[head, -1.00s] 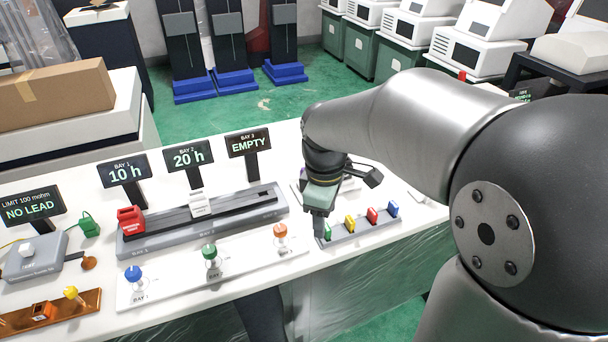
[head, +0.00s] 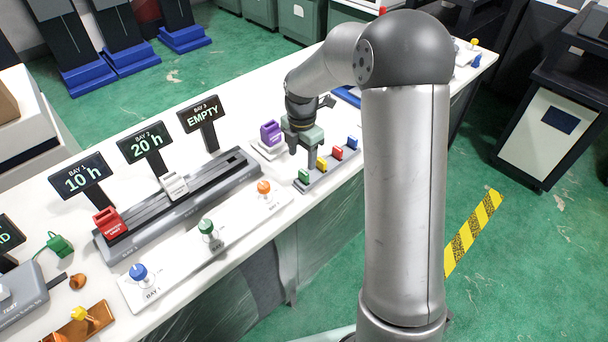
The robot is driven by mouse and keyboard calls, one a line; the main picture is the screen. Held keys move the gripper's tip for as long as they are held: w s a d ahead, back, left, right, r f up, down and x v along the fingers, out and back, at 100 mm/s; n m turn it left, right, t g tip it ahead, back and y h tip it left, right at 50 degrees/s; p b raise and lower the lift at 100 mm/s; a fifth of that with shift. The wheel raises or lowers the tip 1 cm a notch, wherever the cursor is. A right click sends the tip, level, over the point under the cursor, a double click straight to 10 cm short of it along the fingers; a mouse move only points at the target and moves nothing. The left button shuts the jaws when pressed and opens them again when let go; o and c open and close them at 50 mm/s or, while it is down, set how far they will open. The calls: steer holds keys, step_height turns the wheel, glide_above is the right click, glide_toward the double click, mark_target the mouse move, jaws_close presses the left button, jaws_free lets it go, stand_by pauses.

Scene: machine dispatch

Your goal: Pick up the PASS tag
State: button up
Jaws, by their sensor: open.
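A grey rack (head: 327,178) on the white bench holds a row of small coloured tags: green (head: 303,176), yellow (head: 321,164), red (head: 338,153) and blue (head: 352,142). No lettering on them is legible, so I cannot tell which is the PASS tag. My gripper (head: 312,166) points down at the near-left end of the rack, by the green and yellow tags. It is open. The fingertips are small in view, and I cannot tell whether they touch a tag.
A purple block (head: 271,133) stands left of my gripper. A board (head: 205,250) with blue, green and orange knobs lies in front. The EMPTY sign (head: 203,115) stands behind.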

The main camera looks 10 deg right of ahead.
mark_target(303, 172)
steer(key=shift+s+d+f+p, duration=0.1)
steer(key=shift+f+p, duration=0.35)
steer(key=shift+f, duration=1.5)
steer(key=shift+s+d+f+p, duration=0.1)
steer(key=shift+f+p, duration=0.3)
steer(key=shift+f, duration=1.5)
steer(key=c, duration=1)
